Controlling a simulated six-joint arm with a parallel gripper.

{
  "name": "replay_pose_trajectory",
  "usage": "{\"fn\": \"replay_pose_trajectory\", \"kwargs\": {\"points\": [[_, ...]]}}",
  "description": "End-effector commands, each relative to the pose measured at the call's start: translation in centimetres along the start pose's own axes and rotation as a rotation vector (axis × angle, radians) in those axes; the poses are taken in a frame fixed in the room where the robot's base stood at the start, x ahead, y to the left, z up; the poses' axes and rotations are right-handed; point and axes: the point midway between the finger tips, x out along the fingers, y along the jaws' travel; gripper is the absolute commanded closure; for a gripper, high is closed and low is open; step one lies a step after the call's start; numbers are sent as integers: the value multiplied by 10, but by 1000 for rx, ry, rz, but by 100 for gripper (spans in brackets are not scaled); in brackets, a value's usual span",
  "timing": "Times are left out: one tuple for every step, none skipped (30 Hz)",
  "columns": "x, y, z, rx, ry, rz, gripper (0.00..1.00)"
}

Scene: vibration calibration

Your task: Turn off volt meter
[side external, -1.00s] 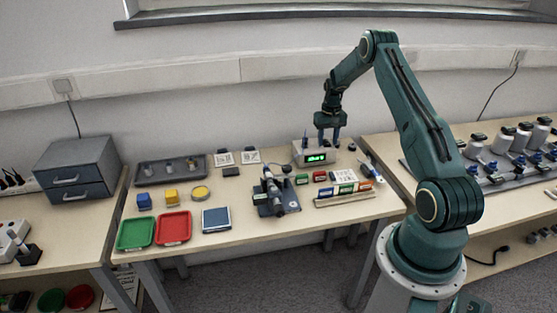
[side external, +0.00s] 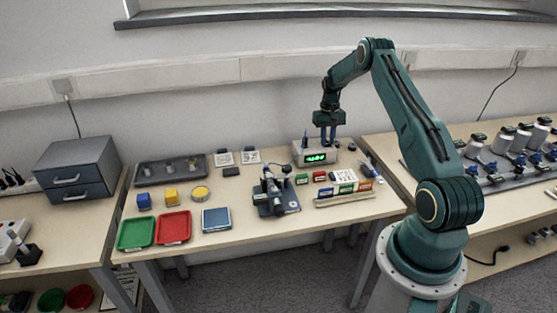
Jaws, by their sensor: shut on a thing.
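The volt meter (side external: 315,158) is a light box with a lit green display on its front, standing at the back right of the middle table. A small dark upright part (side external: 305,141) shows at its left top. My gripper (side external: 328,143) points down at the right part of the meter's top, with its fingers close together. What lies between the fingers is too small to make out. The meter's switch cannot be told at this size.
A microscope-like device (side external: 272,192) stands in front left of the meter. A rack of coloured blocks (side external: 344,194) lies in front right. Red (side external: 174,227) and green (side external: 136,233) trays are at the left front. A grey tray (side external: 150,182) with several parts lies at the back left.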

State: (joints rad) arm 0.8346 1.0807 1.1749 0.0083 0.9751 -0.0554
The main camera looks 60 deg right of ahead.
Motion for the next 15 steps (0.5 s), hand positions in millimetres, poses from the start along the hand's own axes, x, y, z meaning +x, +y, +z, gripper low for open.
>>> {"fn": "replay_pose_trajectory", "kwargs": {"points": [[0, 0, -2, -1, -12, 1, 100], [1, 0, -2, -1, -22, 1, 100], [1, 0, -3, -1, -33, 1, 100], [0, 0, -3, -1, -43, 1, 100], [0, 0, -4, -1, -51, 1, 100], [0, 0, -4, -1, -63, 1, 100], [0, 0, -4, -1, -72, 1, 100], [0, 0, -4, -2, -80, 1, 100], [0, 0, -5, -2, -91, 1, 100], [0, 0, -5, -2, -99, 1, 100], [0, 0, -6, -2, -108, 1, 100], [0, 0, -6, -2, -119, 1, 100], [0, 0, -6, -2, -126, 1, 100], [0, 0, -6, -2, -133, 1, 100], [-1, 0, -6, -2, -142, 1, 100]]}}
